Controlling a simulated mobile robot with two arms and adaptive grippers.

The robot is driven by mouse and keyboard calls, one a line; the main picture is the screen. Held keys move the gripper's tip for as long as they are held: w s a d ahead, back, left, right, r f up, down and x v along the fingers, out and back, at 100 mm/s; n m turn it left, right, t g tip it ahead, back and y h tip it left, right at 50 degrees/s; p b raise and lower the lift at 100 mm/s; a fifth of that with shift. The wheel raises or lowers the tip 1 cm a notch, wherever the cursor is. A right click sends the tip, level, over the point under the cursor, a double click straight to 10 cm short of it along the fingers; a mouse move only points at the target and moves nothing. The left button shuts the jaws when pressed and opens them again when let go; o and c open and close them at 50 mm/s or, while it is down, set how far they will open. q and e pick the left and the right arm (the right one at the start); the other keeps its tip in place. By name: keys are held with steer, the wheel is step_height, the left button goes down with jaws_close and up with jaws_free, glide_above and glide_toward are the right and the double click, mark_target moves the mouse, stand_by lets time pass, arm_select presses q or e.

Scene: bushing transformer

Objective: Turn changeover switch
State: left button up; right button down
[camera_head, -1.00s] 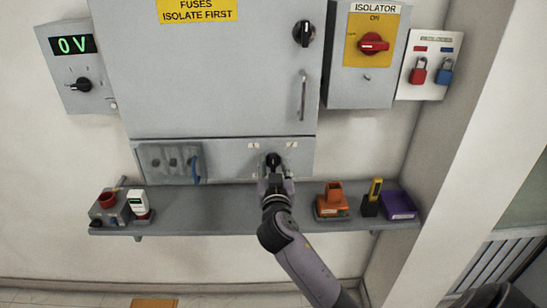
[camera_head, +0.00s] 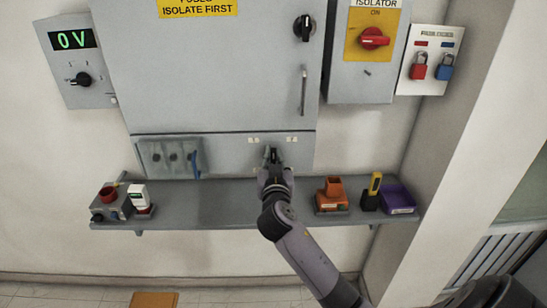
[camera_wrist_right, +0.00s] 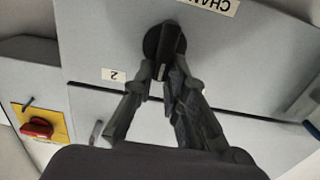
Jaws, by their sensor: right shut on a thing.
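The changeover switch is a black rotary knob (camera_wrist_right: 168,48) on the grey lower panel (camera_head: 230,150), between two small white labels. In the right wrist view a label marked 2 (camera_wrist_right: 114,74) sits beside it, and part of a larger label (camera_wrist_right: 212,4) shows at the top. My right gripper (camera_head: 273,158) is at the knob in the head view, with its fingers closed on the knob's grip. In the right wrist view the fingertips (camera_wrist_right: 163,76) lie on both sides of the knob's lower end. The gripper hides part of the knob in the head view. My left gripper is not in view.
A grey shelf (camera_head: 225,215) runs just below the panel. It holds a red-topped device (camera_head: 110,200), an orange holder (camera_head: 332,195), a yellow tester (camera_head: 374,188) and a purple tray (camera_head: 398,199). A red isolator handle (camera_head: 374,39) and padlocks are at upper right.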

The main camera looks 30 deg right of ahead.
steer(key=shift+n, duration=0.3)
steer(key=shift+w+a+f+n+p, duration=0.1)
steer(key=shift+w+a+n+p, duration=0.1)
steer(key=shift+n, duration=1.2)
steer(key=shift+w+a+f+n+p, duration=0.1)
steer(key=shift+a+n, duration=0.15)
steer(key=shift+n, duration=1.15)
steer(key=shift+w+a+f+n+p, duration=0.1)
steer(key=shift+a+n+p, duration=0.1)
steer(key=shift+n, duration=1.2)
steer(key=c, duration=1.6)
jaws_free()
